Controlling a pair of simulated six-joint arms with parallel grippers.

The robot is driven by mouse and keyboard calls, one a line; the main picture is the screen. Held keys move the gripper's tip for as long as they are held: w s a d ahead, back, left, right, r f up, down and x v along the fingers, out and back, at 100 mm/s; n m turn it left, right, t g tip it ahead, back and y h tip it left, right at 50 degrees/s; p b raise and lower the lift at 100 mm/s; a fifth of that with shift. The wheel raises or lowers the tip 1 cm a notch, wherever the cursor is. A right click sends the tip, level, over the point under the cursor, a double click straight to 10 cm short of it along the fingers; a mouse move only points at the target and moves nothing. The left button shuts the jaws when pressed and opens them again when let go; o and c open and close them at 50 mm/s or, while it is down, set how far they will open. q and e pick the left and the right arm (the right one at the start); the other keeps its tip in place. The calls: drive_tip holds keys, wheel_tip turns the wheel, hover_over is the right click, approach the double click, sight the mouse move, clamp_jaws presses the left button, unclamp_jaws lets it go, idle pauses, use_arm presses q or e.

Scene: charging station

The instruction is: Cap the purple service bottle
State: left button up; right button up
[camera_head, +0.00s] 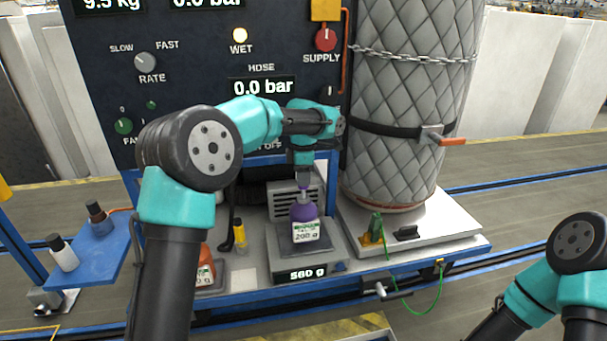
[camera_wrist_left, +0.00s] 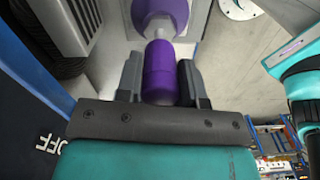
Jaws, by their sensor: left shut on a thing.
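The purple service bottle (camera_head: 304,211) stands upright on the scale (camera_head: 310,264), with a white label marked 200 g. Its purple body (camera_wrist_left: 160,12) and pale neck show at the top of the left wrist view. My left gripper (camera_head: 304,182) is right above the bottle and shut on the purple cap (camera_wrist_left: 159,72), with a finger on each side. The cap is in line with the neck and at its end or very close to it. I cannot tell whether they touch. The scale reads 560 g. My right arm is at the right edge, its gripper out of view.
An orange bottle (camera_head: 205,268) stands left of the scale, near a yellow-bodied bottle (camera_head: 239,234). A blue side shelf (camera_head: 92,255) carries two small bottles. The quilted tank (camera_head: 408,100) stands close on the right, and the control panel (camera_head: 190,85) rises behind.

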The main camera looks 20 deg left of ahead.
use_arm(q)
drive_tip(key=shift+f, duration=1.8)
drive_tip(key=o, duration=1)
wheel_tip(320, 180, up, 18)
drive_tip(key=shift+f, duration=0.25)
idle(0.6)
